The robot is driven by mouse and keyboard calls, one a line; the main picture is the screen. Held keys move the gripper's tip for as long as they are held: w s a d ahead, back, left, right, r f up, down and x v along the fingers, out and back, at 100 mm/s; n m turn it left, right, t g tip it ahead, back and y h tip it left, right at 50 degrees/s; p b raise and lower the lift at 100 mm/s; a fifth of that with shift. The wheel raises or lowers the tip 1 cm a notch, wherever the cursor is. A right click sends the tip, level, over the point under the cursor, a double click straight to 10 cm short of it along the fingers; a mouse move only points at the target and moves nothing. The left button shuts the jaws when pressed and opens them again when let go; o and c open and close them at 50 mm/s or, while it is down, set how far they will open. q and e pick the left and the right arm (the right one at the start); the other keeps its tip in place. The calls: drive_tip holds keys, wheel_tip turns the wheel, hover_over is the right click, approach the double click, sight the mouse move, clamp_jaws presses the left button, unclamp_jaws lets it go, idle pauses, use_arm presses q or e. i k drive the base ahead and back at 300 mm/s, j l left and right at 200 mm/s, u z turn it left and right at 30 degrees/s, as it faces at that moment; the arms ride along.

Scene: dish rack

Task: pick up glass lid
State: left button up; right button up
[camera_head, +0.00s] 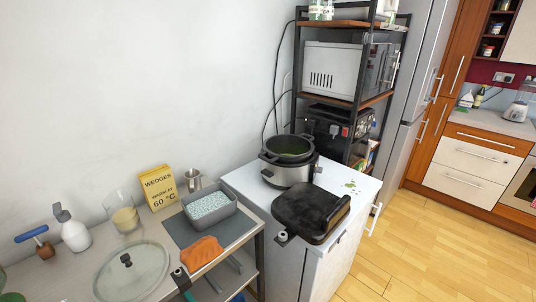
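The glass lid (131,271) is a round, clear disc with a black knob in its middle. It lies flat, knob up, on the grey table (78,279) at the lower left of the head view. Its near edge comes close to the bottom of the picture. Nothing covers its knob. Neither of my grippers shows in this view.
Behind the lid stand a white spray bottle (74,233), a glass jug (124,215) and a yellow sign (158,187). To its right are an orange cloth (201,252) and a grey tub (209,207). A pot (288,172) and black grill (308,211) stand on the white cabinet.

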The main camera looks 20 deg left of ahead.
sight(133, 269)
drive_tip(key=i+l+u, duration=0.15)
drive_tip(key=i+u, duration=0.2)
drive_tip(key=i+l+u, duration=0.2)
drive_tip(key=i+u, duration=0.15)
drive_tip(key=u, duration=2)
drive_tip(key=k+j, duration=0.05)
